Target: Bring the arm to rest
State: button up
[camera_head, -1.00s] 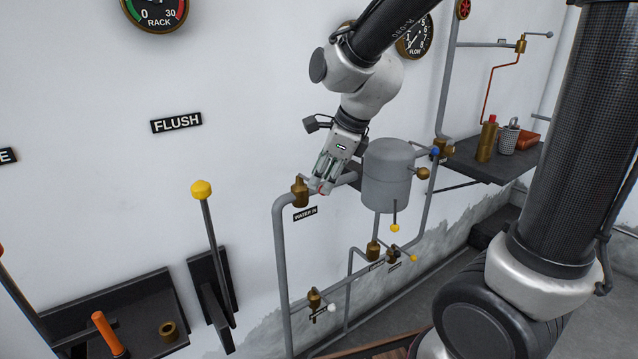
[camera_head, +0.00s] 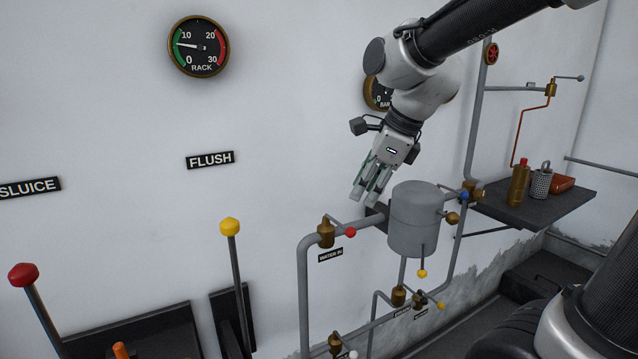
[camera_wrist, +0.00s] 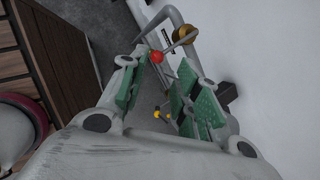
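My gripper (camera_head: 372,190) hangs in front of the white wall, above and apart from the red ball-ended lever (camera_head: 350,232) of the WATER IN valve (camera_head: 326,233). Its fingers point down and slightly left, spread apart with nothing between them. In the wrist view, my gripper (camera_wrist: 160,92) shows green finger pads with a clear gap. The red lever knob (camera_wrist: 156,57) shows beyond the fingertips, and a yellow knob (camera_wrist: 157,114) lies farther off in the gap. The arm is bent, coming in from the upper right.
A grey tank (camera_head: 414,220) with pipes stands just right of and below my gripper. A shelf (camera_head: 545,208) at right bears a brass bottle (camera_head: 519,185) and a perforated cup (camera_head: 541,183). Tall levers with yellow (camera_head: 230,227) and red (camera_head: 23,274) knobs stand at left.

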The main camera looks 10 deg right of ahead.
jog(key=s+d+f+n+h, duration=0.1)
jog(key=s+d+n+h, duration=0.2)
jog(key=s+d+n, duration=1.2)
jog(key=s+n, duration=0.1)
jog(key=n, duration=0.6)
jog(key=shift+d+f+n, duration=0.2)
jog(key=shift+n, duration=0.1)
jog(key=shift+s, duration=0.1)
